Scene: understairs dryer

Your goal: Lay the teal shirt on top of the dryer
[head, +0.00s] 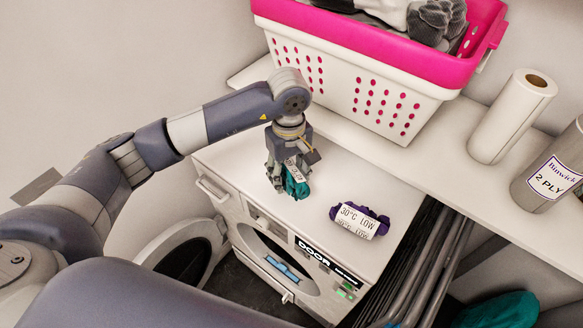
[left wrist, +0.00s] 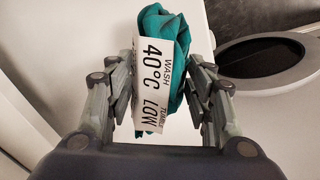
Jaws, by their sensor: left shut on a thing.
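The teal shirt (head: 296,183) is a small crumpled bundle with a white care tag. My left gripper (head: 288,172) is shut on it over the left part of the dryer top (head: 342,173). I cannot tell whether the shirt touches the surface. In the left wrist view the shirt (left wrist: 164,40) sits between the fingers of the gripper (left wrist: 160,95), its tag reading 40°C LOW. The white dryer has its round door (head: 185,258) open at the front left. My right gripper is not in view.
A purple bundle (head: 361,220) tagged 30°C LOW lies on the dryer top, right of the shirt. A shelf behind holds a pink and white basket (head: 370,75), a paper roll (head: 511,115) and a grey canister (head: 553,170). Dark folded racks (head: 425,255) stand right of the dryer.

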